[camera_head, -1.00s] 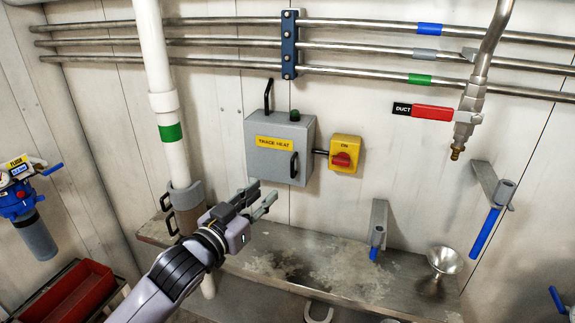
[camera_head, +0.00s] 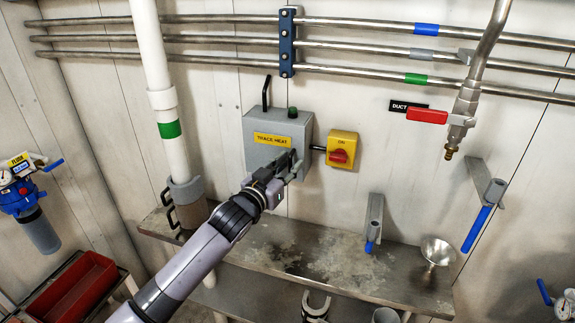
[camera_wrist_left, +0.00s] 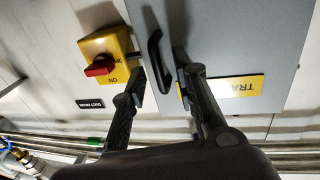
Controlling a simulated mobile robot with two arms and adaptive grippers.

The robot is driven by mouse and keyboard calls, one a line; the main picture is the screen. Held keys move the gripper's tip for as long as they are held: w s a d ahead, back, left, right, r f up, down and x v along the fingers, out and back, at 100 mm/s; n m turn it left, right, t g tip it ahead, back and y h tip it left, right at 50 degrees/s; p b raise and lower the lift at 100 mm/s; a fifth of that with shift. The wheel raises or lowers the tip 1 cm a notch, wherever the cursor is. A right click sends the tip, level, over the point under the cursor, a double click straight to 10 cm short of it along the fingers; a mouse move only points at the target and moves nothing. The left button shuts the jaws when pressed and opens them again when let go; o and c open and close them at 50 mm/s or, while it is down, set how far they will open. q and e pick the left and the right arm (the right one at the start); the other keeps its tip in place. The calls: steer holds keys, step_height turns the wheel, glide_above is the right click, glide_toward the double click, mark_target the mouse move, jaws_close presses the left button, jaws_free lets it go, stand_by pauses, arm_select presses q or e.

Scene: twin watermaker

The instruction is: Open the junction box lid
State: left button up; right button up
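The grey junction box (camera_head: 262,128) with a yellow TRACE HEAT label hangs on the wall, its lid closed. In the left wrist view the lid (camera_wrist_left: 225,45) fills the right side, with its black handle (camera_wrist_left: 155,58) upright near the lid's edge. My left gripper (camera_head: 290,160) is at the lid's handle side and hides the handle in the head view. In the left wrist view the left gripper (camera_wrist_left: 160,78) is open, one finger on each side of the handle's lower end. I cannot tell whether they touch it. My right gripper is not in view.
A yellow switch with a red knob (camera_head: 339,156) is just right of the box; it also shows close to one finger in the left wrist view (camera_wrist_left: 99,66). A metal bench (camera_head: 330,262) runs below, carrying a funnel (camera_head: 437,251). A white pipe (camera_head: 160,100) stands left.

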arm_select(q)
steer(key=shift+c, duration=0.4)
jaws_close()
stand_by(0.4)
